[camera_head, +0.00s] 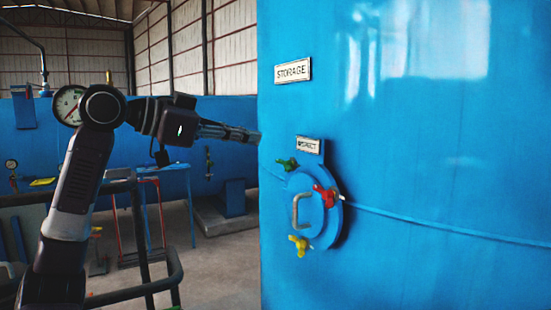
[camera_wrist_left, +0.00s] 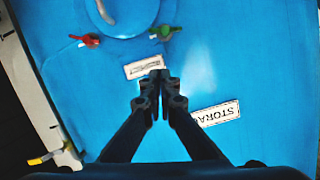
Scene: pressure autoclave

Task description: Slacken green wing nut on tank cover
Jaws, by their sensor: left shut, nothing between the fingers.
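The green wing nut (camera_head: 287,164) sits at the upper left rim of the round blue tank cover (camera_head: 318,228). It also shows in the left wrist view (camera_wrist_left: 165,32), just beyond my fingertips. A red wing nut (camera_head: 327,196) is on the cover's right side and a yellow one (camera_head: 299,245) at its lower left. My left gripper (camera_head: 256,137) is shut and empty, up and left of the green nut and apart from it. In the left wrist view its fingertips (camera_wrist_left: 160,76) overlap the end of the small label. My right gripper is out of view.
A grey handle (camera_head: 296,208) stands out from the cover. A small label (camera_head: 308,145) is above the cover, and a STORAGE sign (camera_head: 292,71) higher on the blue tank (camera_head: 430,130). Dark railings (camera_head: 145,240) and a blue-topped table (camera_head: 175,168) are at left.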

